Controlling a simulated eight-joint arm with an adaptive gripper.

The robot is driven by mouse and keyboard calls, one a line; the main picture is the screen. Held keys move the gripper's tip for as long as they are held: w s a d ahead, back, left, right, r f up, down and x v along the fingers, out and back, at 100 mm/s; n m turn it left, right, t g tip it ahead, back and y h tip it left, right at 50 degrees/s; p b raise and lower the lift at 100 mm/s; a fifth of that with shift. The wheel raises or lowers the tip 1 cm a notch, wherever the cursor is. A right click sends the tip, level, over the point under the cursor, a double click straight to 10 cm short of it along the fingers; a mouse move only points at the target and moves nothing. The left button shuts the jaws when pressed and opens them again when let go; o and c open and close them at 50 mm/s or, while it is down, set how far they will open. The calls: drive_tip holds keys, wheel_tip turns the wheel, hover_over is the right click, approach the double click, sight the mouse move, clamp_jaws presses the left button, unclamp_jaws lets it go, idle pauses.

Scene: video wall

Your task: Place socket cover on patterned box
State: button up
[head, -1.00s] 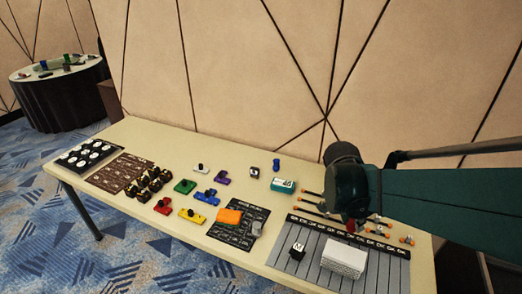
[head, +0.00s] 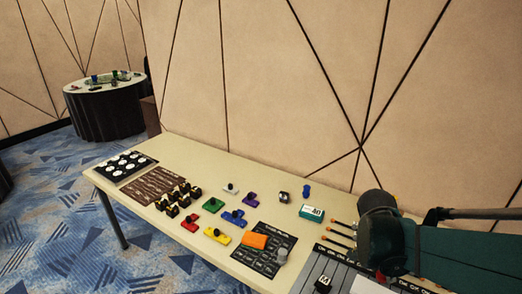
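The patterned box is also not certain; a small teal-and-white box with dark marks (head: 312,211) lies at the back right, and a small black-and-white cube (head: 322,284) is at the front edge of the picture. My arm comes in from the right over the table's right end. My gripper's fingers do not show.
The long pale table (head: 200,150) holds a black tray of white discs (head: 124,165), a brown patterned mat (head: 152,186), several black-and-yellow pieces, coloured blocks and an orange block (head: 253,240) on a dark mat (head: 262,262). A round table (head: 105,110) stands far left. The wall is behind.

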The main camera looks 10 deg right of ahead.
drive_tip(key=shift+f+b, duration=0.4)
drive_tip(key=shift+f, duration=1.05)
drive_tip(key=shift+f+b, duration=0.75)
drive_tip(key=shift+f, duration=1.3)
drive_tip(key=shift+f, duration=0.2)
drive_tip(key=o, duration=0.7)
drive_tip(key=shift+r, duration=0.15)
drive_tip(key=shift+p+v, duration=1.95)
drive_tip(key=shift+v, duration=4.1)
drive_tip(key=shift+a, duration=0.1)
